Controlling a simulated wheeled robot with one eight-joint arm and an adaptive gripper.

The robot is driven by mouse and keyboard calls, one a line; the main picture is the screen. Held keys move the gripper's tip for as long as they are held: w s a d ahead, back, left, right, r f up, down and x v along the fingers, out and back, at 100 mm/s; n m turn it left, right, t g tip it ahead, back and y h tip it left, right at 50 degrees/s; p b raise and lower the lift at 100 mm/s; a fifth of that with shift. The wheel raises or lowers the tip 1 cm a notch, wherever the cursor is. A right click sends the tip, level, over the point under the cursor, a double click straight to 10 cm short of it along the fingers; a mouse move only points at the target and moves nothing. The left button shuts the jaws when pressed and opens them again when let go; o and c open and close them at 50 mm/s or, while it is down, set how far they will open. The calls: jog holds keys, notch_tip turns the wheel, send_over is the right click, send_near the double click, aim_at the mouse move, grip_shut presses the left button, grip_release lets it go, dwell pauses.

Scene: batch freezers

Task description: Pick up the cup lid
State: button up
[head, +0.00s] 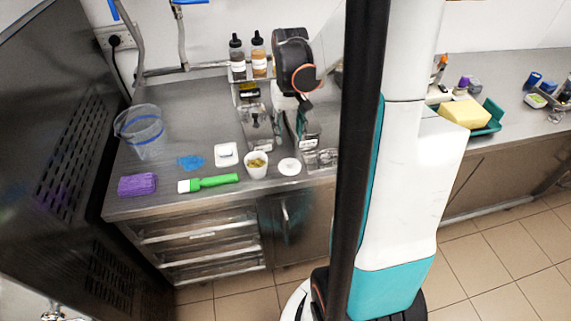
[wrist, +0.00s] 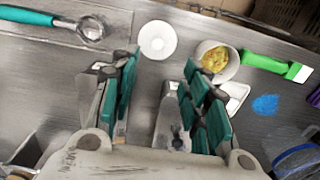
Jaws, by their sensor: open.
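The cup lid, a white round disc (head: 290,166), lies flat on the steel counter, just right of a white cup (head: 256,165) with yellow contents. In the wrist view the lid (wrist: 157,40) shows whole, with a small mark at its centre, beyond my fingertips and roughly between their lines. The cup (wrist: 216,60) stands to its right there. My gripper (wrist: 160,75) has its teal-padded fingers spread apart with nothing between them. In the head view my gripper (head: 290,122) points down over the counter behind the lid, partly blurred against bottles and containers.
A green-handled brush (head: 210,183), a white square dish (head: 226,154), a blue patch (head: 190,162), a purple sponge (head: 137,185) and a clear pitcher (head: 145,130) are left of the cup. A teal-handled scoop (wrist: 60,22) lies left of the lid in the wrist view.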

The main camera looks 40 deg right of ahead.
jog(key=b, duration=0.2)
send_over(290, 161)
jog(key=f, duration=0.6)
jog(key=shift+w+a+f, duration=0.1)
jog(key=shift+a+f, duration=0.1)
jog(key=shift+a, duration=0.05)
jog(key=shift+d+f+b, duration=0.15)
jog(key=shift+f+b, duration=0.35)
jog(key=shift+f, duration=0.85)
jog(key=shift+d+f+b, duration=0.1)
jog(key=shift+f+b, duration=0.35)
jog(key=shift+f, duration=0.9)
jog(key=c, duration=0.8)
